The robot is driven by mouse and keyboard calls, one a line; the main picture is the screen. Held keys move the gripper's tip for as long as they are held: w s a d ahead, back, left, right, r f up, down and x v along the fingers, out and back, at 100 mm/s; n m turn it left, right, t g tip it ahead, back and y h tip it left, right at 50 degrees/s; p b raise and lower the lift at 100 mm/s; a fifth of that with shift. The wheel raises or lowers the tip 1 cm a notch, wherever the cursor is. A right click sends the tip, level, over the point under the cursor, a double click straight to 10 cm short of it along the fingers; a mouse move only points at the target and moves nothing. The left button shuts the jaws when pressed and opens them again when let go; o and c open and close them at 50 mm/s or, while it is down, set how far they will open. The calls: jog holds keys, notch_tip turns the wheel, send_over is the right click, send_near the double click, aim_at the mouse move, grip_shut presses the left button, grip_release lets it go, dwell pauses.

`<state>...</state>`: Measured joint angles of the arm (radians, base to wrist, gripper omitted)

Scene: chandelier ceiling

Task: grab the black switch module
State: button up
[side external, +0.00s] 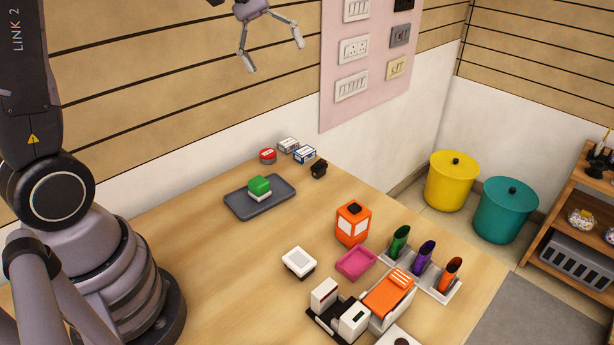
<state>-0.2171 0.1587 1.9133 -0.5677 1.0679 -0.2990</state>
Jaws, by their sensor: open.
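A small black block (319,168), which looks like a switch module, sits on the wooden table near its back edge. Its details are too small to make out. A black switch plate (403,4) also shows on the pink wall board at the top edge of the view, partly cut off. My gripper (275,56) is at the top of the view, open and empty, with its fingers spread and pointing down. It appears high above the table and apart from both black things.
A grey tray (235,205) holds a green-and-white block (259,187). An orange holder (352,224), a pink dish (356,263) and a white switch (299,262) stand nearer. The table's left-front is clear.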

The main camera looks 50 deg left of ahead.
jog(key=w+a+f+n+h, duration=0.2)
jog(key=w+f+n, duration=0.2)
jog(key=w+f, duration=0.3)
jog(key=n+t+h, duration=0.4)
jog(key=n+h, duration=0.1)
jog(key=n, duration=0.5)
send_over(315, 164)
jog(key=a, duration=0.2)
notch_tip(315, 164, down, 23)
notch_tip(315, 164, down, 6)
jog(key=shift+s+f, duration=0.1)
jog(key=shift+s, duration=0.05)
jog(key=shift+x, duration=1.2)
jog(key=shift+d+f, duration=0.25)
jog(key=shift+d, duration=0.05)
jog(key=c, duration=1.2)
